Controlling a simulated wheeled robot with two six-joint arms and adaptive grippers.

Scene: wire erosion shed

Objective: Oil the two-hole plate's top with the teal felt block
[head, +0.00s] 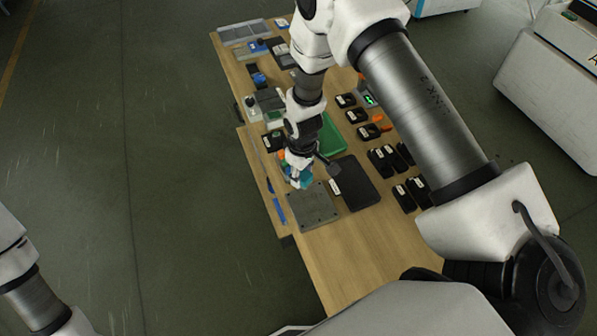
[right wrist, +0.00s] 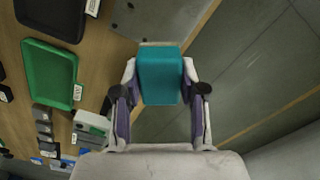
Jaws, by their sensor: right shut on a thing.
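The two-hole plate (head: 318,212) is a flat grey plate lying on the wooden table's near part. Its surface also shows at the top of the right wrist view (right wrist: 150,18). My right gripper (head: 300,180) is at the plate's far left corner, shut on the teal felt block (right wrist: 160,75). The block sits between both fingers, and its far end overlaps the plate's edge in the right wrist view. I cannot tell whether the block touches the plate. My left gripper is out of view; only part of my left arm shows at the lower left.
A black tray (head: 356,184) lies right of the plate, and a green tray (head: 331,138) lies beyond it. Several black labelled blocks (head: 381,163) stand at the right. A blue-handled tool (head: 278,208) lies along the left edge. The table's near end (head: 350,255) is bare.

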